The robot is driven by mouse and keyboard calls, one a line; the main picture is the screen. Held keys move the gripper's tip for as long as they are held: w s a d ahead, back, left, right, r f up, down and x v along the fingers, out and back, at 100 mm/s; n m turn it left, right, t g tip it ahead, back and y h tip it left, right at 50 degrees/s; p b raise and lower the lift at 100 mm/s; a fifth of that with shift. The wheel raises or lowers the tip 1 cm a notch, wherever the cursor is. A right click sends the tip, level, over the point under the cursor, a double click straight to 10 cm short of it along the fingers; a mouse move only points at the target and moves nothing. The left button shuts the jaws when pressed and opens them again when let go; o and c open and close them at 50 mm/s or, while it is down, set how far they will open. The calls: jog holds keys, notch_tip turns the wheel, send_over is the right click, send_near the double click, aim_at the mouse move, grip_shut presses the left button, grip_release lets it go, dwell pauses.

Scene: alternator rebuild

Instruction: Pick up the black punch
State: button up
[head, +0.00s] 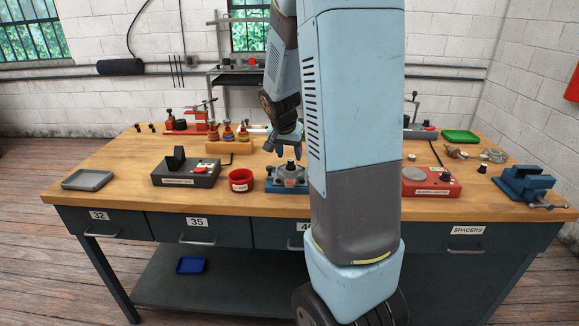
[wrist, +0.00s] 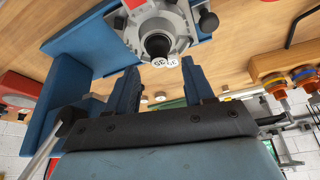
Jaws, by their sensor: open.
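A short black cylinder (wrist: 157,46), which looks like the black punch, stands at the middle of a grey metal housing (wrist: 186,42) in the wrist view. In the head view this black piece (head: 291,163) shows on top of the housing, which sits in a blue fixture (head: 275,183). My gripper (head: 284,151) is open and empty, above and slightly behind the housing. In the wrist view its two blue fingers (wrist: 160,72) are spread, with the black cylinder beyond the gap between their tips. I cannot see how deep the cylinder sits.
A red cup (head: 241,181) and a dark block device (head: 187,173) stand left of the fixture. A wooden rack (head: 229,147) with orange-topped pieces is behind. A red box (head: 430,182) and blue vise (head: 524,184) are at right. My arm column hides the bench's middle right.

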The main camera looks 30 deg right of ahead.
aim_at(290, 160)
jog(key=shift+x, duration=1.7)
jog(key=shift+r, duration=0.1)
grip_shut()
